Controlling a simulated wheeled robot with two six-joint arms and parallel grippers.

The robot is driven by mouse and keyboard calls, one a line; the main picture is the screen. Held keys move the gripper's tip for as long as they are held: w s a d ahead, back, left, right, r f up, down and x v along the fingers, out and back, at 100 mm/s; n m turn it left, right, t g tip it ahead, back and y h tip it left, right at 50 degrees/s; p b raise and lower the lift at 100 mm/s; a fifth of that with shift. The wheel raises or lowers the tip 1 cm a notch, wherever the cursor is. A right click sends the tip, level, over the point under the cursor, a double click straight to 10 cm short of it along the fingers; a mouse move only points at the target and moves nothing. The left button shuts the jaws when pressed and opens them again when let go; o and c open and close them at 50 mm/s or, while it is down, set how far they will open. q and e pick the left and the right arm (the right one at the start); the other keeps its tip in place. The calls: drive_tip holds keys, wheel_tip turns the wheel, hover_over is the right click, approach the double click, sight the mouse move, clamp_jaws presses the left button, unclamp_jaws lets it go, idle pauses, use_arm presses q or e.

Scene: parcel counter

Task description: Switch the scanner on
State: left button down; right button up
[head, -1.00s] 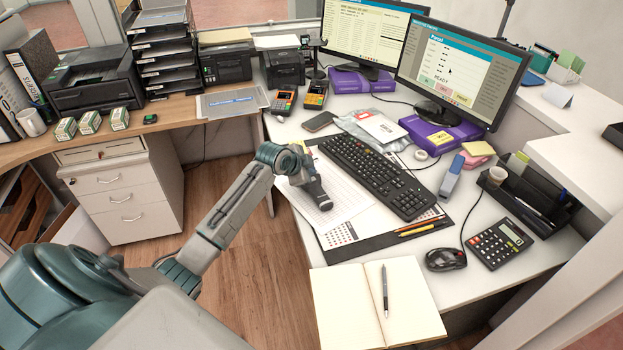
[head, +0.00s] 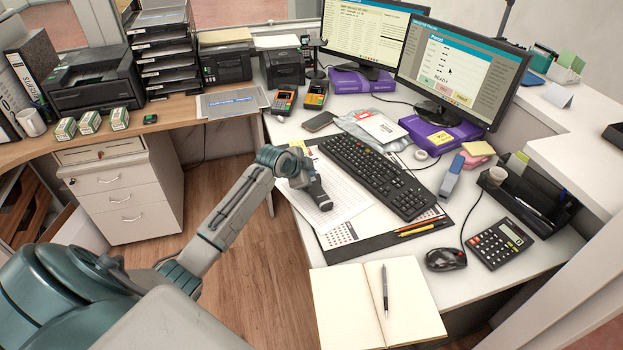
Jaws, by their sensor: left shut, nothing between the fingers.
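My left gripper (head: 323,203) is over the white printed sheets (head: 345,205) on the desk, left of the black keyboard (head: 375,175). Its fingers are shut and hold nothing. I cannot tell whether it touches the paper. A small dark device on a stand (head: 314,50), behind the card terminals, looks like a hand scanner; no switch or lit lamp can be made out on it. My gripper is well in front of it, apart from it. My right gripper is not in view.
Two card terminals (head: 315,95) and a phone (head: 319,122) lie between my gripper and the stand. Two monitors (head: 455,72) stand at the back; the right one reads READY. An open notebook (head: 345,310), mouse (head: 446,259) and calculator (head: 500,243) lie in front.

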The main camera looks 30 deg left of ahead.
use_arm(q)
drive_tip(key=shift+f, duration=0.1)
drive_tip(key=shift+f, duration=0.2)
drive_tip(key=shift+f, duration=0.15)
idle(0.4)
drive_tip(key=shift+r+p, duration=0.7)
drive_tip(key=shift+r, duration=0.25)
